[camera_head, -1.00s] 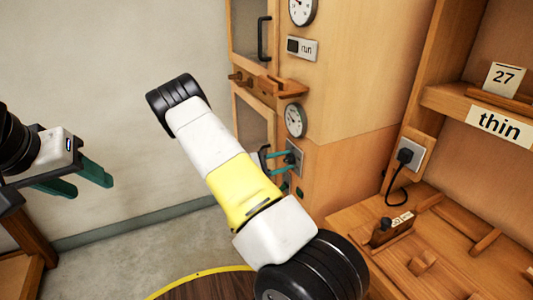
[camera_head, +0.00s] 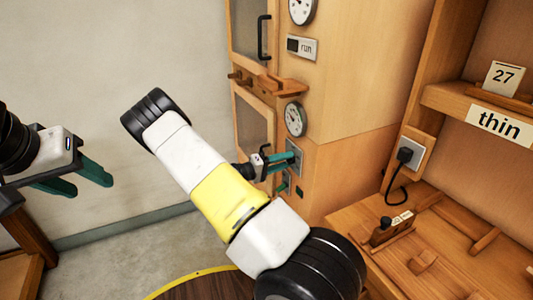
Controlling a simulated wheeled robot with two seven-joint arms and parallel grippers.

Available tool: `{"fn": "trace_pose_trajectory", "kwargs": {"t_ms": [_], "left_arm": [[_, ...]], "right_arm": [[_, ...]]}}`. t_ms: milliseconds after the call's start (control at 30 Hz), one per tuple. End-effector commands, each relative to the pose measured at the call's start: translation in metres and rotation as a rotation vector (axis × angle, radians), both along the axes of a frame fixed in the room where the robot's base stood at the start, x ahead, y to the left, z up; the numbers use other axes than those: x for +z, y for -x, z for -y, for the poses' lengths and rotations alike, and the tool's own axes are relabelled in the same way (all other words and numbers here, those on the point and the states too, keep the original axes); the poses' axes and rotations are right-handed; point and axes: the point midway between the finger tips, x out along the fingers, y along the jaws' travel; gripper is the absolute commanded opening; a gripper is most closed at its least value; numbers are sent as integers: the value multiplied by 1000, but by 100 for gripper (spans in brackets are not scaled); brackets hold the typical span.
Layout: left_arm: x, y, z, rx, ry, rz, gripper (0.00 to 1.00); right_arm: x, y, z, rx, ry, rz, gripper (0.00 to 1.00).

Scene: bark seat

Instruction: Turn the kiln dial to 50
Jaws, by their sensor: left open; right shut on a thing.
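The kiln (camera_head: 345,100) is a tall wooden cabinet with grey-windowed doors. On its front, low down below a round gauge (camera_head: 295,119), is a grey control plate (camera_head: 295,150). My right gripper (camera_head: 289,171), with teal fingers, is at this plate and shut on a small part there, apparently the kiln dial. The fingers largely hide that part, and its setting cannot be read. My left gripper (camera_head: 86,183) is open and empty at the far left, well away from the kiln.
A second gauge (camera_head: 301,9) and a "run" sign (camera_head: 302,47) are higher on the kiln. A wooden ledge (camera_head: 268,85) juts out above the lower door. At right, a bench (camera_head: 450,240) holds wooden pieces, beside a plugged-in socket (camera_head: 413,155) and a "thin" shelf label (camera_head: 500,123).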

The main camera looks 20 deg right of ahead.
Motion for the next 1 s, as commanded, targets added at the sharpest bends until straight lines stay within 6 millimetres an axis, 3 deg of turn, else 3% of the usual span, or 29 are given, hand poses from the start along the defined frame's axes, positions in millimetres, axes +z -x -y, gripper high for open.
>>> {"fn": "trace_pose_trajectory", "kwargs": {"t_ms": [400,967,1000], "left_arm": [[0,0,0,0,0,0,50],[0,0,0,0,0,0,50],[0,0,0,0,0,0,50]], "right_arm": [[-2,-1,-1,3,-17,202,0],[-2,-1,-1,1,-21,234,0],[-2,-1,-1,1,-21,234,41]]}}
